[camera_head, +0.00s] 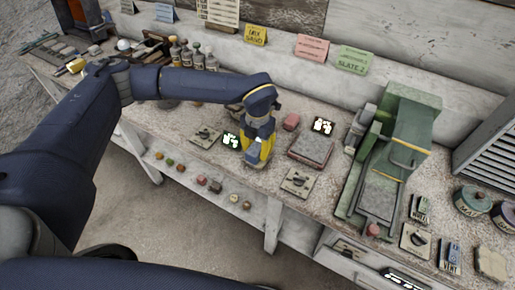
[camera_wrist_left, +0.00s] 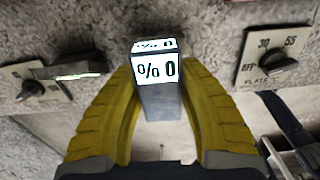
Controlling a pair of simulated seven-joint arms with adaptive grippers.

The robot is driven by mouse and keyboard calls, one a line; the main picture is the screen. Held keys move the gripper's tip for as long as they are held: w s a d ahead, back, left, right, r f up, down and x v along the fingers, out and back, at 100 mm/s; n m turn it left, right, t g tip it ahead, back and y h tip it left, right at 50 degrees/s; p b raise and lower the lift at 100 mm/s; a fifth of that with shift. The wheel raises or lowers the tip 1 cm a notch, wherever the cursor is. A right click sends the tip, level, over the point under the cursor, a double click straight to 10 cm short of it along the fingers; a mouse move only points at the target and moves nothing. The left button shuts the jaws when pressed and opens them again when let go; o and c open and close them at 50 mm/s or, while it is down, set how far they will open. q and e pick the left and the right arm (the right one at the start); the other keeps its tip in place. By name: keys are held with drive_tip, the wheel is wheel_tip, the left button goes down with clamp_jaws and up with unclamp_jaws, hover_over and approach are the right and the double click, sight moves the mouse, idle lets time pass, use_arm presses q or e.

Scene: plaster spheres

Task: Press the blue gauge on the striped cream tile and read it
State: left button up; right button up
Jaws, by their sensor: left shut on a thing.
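My left gripper (camera_head: 262,158) points down over the front part of the bench, with its yellow fingers shut on a gauge. In the left wrist view, the gauge (camera_wrist_left: 158,98) is a grey-blue block between the fingertips (camera_wrist_left: 160,105). Its white display reads "% 0". In the head view the gauge is mostly hidden by the gripper. A pale cream slab (camera_head: 492,262) lies at the far right front of the bench, well apart from the gripper; I cannot make out stripes on it. My right gripper is not in view.
Dial plates (camera_head: 299,181) and lit displays (camera_head: 231,141) stand close to the gripper. A square plate (camera_head: 311,150) is to its right. A green machine (camera_head: 393,150) stands between the gripper and the cream slab. Bottles (camera_head: 196,58) stand behind, and small lumps (camera_head: 202,181) lie on the lower shelf.

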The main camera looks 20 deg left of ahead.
use_arm(q)
drive_tip(key=shift+f, duration=0.45)
idle(0.9)
drive_tip(key=shift+r, duration=3.55)
